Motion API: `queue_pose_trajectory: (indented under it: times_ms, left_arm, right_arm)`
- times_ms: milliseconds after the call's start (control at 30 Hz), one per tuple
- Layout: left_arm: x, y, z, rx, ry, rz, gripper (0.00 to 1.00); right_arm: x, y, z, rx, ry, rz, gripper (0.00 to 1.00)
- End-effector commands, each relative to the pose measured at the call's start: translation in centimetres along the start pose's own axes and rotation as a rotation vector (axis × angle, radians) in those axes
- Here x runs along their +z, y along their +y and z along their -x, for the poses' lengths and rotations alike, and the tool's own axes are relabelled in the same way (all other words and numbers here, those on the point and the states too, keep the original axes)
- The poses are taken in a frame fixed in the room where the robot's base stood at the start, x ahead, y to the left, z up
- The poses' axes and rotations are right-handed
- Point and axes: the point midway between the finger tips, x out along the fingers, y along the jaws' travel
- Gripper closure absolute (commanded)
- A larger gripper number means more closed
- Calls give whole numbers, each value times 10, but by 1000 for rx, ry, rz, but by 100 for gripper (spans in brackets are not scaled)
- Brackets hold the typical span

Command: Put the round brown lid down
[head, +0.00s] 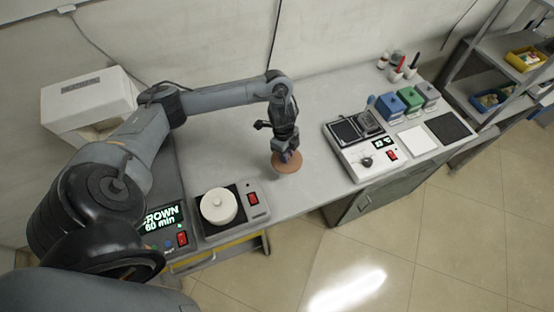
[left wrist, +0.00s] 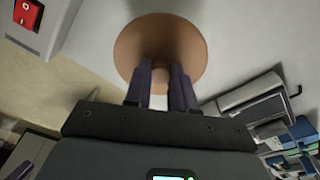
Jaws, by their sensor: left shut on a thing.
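The round brown lid (head: 287,163) is at the front edge of the grey bench, in the middle of the head view. My left gripper (head: 289,155) comes down over it from above and is shut on its knob. In the left wrist view the brown lid (left wrist: 187,38) lies flat beyond the two dark fingers (left wrist: 161,82), with the knob between them. I cannot tell whether the lid touches the bench top.
A white round pot (head: 219,206) stands on a device with a red switch to the left. A display panel (head: 161,218) is beside it. A grey-white station (head: 362,150) and coloured boxes (head: 398,101) stand to the right. The bench (head: 235,145) behind the lid is clear.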

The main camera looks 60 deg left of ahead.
Motion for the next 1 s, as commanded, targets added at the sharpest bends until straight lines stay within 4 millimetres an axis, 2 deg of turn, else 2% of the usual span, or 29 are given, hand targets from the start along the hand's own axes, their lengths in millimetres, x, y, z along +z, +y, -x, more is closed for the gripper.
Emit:
queue_pose_trajectory:
  times_ms: [33,100,300,567,833,1000]
  left_arm:
    - [14,0,-10,4,-3,5,100]
    - [28,-2,-14,3,-4,5,100]
    - [57,-5,-26,2,-1,3,100]
    - [67,-7,-32,0,1,-1,100]
    - [70,-6,-62,1,1,1,100]
    - [72,-7,-70,-1,-1,-1,100]
  right_arm:
    - [2,0,-7,0,0,0,57]
    - [3,0,-8,0,-1,0,57]
    - [4,-1,-10,-1,-2,-1,57]
    - [4,-1,-10,-3,-3,-4,57]
    - [6,-2,-15,-5,-3,-7,57]
    - [6,-2,-15,-5,-3,-7,57]
